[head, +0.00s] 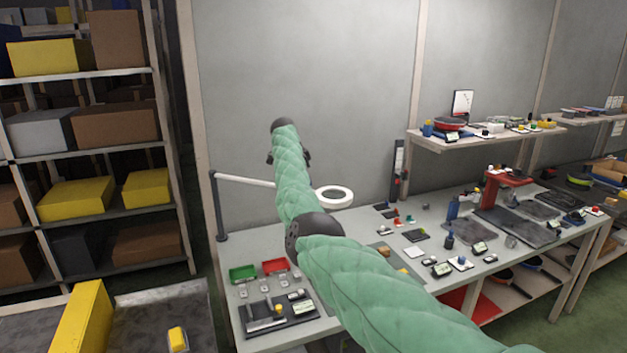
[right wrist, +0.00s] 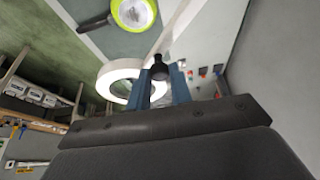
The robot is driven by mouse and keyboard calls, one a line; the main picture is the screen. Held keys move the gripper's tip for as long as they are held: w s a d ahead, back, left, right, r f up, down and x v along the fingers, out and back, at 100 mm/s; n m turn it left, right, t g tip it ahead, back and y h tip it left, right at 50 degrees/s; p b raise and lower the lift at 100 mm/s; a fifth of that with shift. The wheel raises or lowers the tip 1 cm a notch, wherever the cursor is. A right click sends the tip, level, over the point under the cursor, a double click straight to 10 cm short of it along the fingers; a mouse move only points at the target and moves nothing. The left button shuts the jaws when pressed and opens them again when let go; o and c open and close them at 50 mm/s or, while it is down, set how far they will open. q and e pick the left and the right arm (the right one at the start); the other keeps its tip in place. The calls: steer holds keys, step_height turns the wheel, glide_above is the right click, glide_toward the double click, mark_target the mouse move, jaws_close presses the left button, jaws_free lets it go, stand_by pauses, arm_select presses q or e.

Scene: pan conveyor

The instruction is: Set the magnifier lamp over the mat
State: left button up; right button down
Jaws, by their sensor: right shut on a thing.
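The magnifier lamp has a white ring head (head: 334,197), a white arm (head: 245,180) and a dark post (head: 218,208) at the bench's left end. My right arm crosses in front of it in the head view, and that hand is hard to make out there. In the right wrist view my right gripper (right wrist: 165,88) is shut on the dark knob (right wrist: 158,68) beside the white ring. The grey-green mat (head: 404,267) lies on the bench, partly hidden by my arm, with small brown and yellow things on it. The ring looks left of and behind the mat. My left gripper is not in view.
Green (head: 243,273) and red (head: 274,266) trays and a dark tool tray (head: 280,320) stand at the bench's left. Small parts crowd the bench right of the mat. A wall shelf (head: 480,140) hangs behind. A storage rack (head: 90,160) stands left.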

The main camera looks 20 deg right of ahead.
steer(key=shift+a+f, duration=0.1)
steer(key=shift+a, duration=0.1)
steer(key=c, duration=1.6)
jaws_free()
steer(key=shift+a+f, duration=0.1)
steer(key=shift+c, duration=0.2)
steer(key=o, duration=0.3)
steer(key=shift+s+a, duration=0.1)
steer(key=shift+s, duration=0.05)
steer(key=shift+o, duration=0.4)
steer(key=shift+s+a+r, duration=0.1)
steer(key=shift+s+r, duration=0.1)
steer(key=shift+r, duration=0.15)
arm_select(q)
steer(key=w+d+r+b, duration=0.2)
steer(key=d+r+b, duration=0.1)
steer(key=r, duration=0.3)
arm_select(e)
steer(key=v, duration=0.7)
steer(key=shift+r, duration=0.4)
